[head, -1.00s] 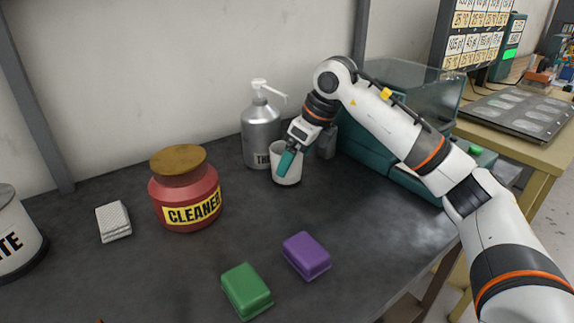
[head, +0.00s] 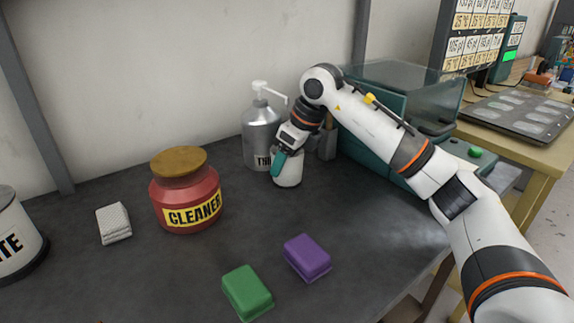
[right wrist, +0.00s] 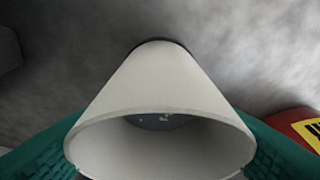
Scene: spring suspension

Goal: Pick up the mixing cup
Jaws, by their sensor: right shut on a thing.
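The mixing cup is a white cup (head: 289,173) standing on the dark table in front of the silver pump bottle. My right gripper (head: 279,164) reaches down to it from the upper right, its teal fingers at the cup. In the right wrist view the cup (right wrist: 160,85) fills the middle, its rim toward the camera, with a teal finger against each side. My right gripper is shut on the cup. The cup looks upright, and whether its base is off the table is hard to tell. My left gripper is not in view.
A silver pump bottle (head: 261,135) stands close behind the cup. A red cleaner jar (head: 185,195) is at the left. A purple box (head: 307,257) and a green box (head: 247,291) lie in front. A teal machine (head: 385,135) stands to the right.

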